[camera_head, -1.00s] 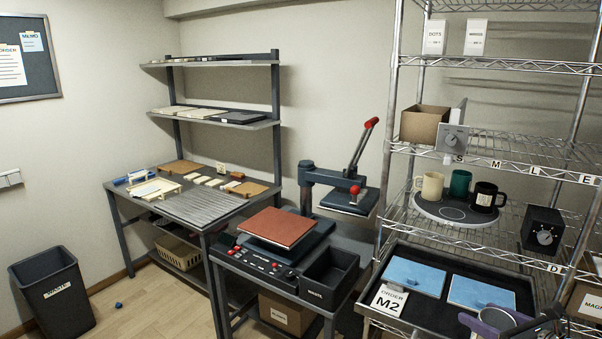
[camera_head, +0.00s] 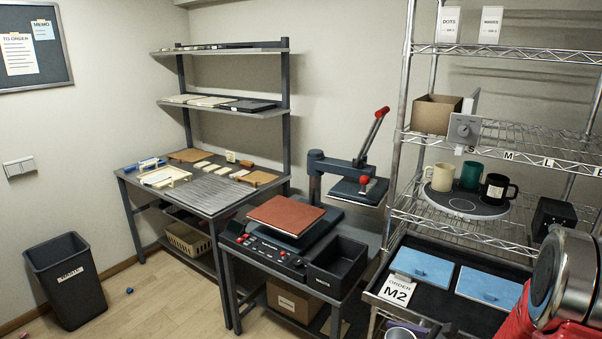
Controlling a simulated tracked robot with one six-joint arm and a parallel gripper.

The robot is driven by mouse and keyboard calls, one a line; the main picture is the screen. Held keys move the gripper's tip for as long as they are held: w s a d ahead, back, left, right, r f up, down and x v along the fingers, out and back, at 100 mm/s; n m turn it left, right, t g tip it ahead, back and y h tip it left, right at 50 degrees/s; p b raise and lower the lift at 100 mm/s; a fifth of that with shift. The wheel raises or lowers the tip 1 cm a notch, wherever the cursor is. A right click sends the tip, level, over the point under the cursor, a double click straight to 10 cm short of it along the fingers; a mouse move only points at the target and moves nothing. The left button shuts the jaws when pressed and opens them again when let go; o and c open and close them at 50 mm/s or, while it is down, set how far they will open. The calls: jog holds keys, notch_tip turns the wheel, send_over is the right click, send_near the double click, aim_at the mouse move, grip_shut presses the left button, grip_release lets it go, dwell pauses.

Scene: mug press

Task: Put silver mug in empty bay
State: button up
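The silver mug (camera_head: 401,333) is at the bottom edge of the picture, mostly cut off; part of its round rim shows. My gripper (camera_head: 408,327) is at this mug, with dark and purple parts around it, and appears shut on it; the fingertips are largely out of frame. A dark round turntable (camera_head: 462,206) sits on the wire shelf. A cream mug (camera_head: 440,177), a teal mug (camera_head: 470,176) and a black mug (camera_head: 495,189) stand along its back and right. Its front part is bare, with a pale ring marking.
A black tray (camera_head: 420,242) with blue pads and an M2 order card (camera_head: 397,291) lies below the turntable. The heat press (camera_head: 350,190) and its bench stand left of the rack. A dark dial box (camera_head: 552,217) is right of the turntable. My red and silver arm covers the lower right.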

jog(key=w+a+f+n+g+y, duration=0.1)
jog(key=a+f, duration=0.2)
jog(key=a, duration=0.3)
jog(key=shift+a+f+n+g, duration=0.15)
jog(key=shift+f+n+g, duration=0.2)
jog(key=shift+n+g, duration=0.05)
jog(key=shift+w, duration=0.2)
jog(key=m+t+h, duration=0.4)
jog(key=m, duration=0.1)
jog(key=shift+s, duration=0.1)
dwell(0.4)
